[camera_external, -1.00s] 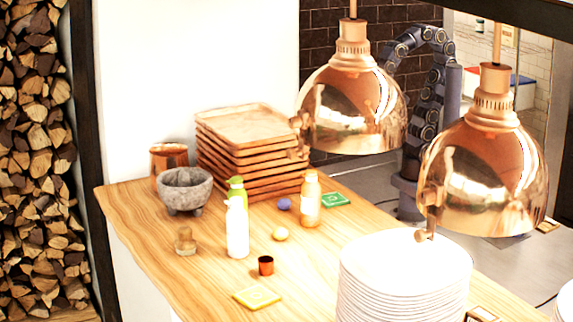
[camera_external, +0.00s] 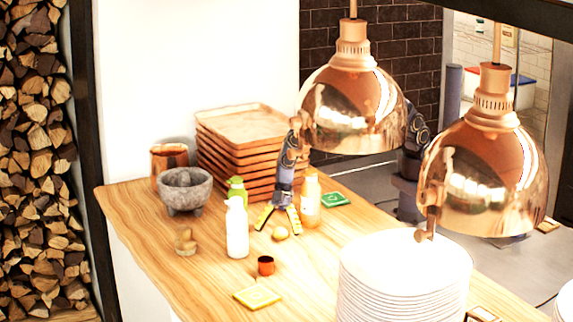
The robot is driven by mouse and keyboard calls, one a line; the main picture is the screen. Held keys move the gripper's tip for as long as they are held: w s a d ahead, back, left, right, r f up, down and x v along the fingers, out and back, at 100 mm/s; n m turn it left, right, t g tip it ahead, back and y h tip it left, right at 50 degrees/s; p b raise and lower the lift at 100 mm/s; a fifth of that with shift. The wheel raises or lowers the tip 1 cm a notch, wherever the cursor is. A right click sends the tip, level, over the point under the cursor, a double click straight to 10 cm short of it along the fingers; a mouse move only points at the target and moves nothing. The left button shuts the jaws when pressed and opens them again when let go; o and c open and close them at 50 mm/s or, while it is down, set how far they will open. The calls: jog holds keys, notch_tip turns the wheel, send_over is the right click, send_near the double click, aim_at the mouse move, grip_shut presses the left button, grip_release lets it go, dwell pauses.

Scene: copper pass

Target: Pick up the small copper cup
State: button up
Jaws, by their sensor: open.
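The small copper cup (camera_external: 265,265) stands upright on the wooden counter (camera_external: 165,255), in front of and to the right of a white bottle. My gripper (camera_external: 278,220) points down over the counter behind the cup, its two yellow-and-black fingers spread wide. It is open, and the cup is not between its fingers. A small yellow round item (camera_external: 280,233) lies just in front of the fingers. Much of my arm is hidden behind the hanging copper lamp. A larger copper pot (camera_external: 168,158) stands at the back left.
White (camera_external: 237,228) and amber (camera_external: 310,200) bottles stand on either side of my gripper. A stone mortar (camera_external: 184,190), stacked trays (camera_external: 240,120) and a plate stack (camera_external: 405,270) surround the area. Copper lamps (camera_external: 352,105) (camera_external: 485,180) hang above. Counter left of the yellow card (camera_external: 257,297) is clear.

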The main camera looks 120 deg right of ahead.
aim_at(264, 272)
jog(key=shift+w+a+f, duration=0.15)
jog(key=shift+w+f, duration=0.4)
jog(key=shift+f, duration=0.05)
jog(key=shift+w+a+f, duration=0.15)
jog(key=shift+w+f, duration=0.35)
jog(key=shift+f, duration=0.1)
jog(key=shift+w+d+x, duration=0.1)
jog(key=shift+w+x, duration=0.1)
jog(key=shift+x, duration=1.55)
jog(key=shift+w+d+x, duration=0.1)
jog(key=shift+w+x, duration=0.1)
jog(key=shift+x, duration=1.5)
jog(key=shift+r, duration=0.1)
jog(key=c, duration=1.3)
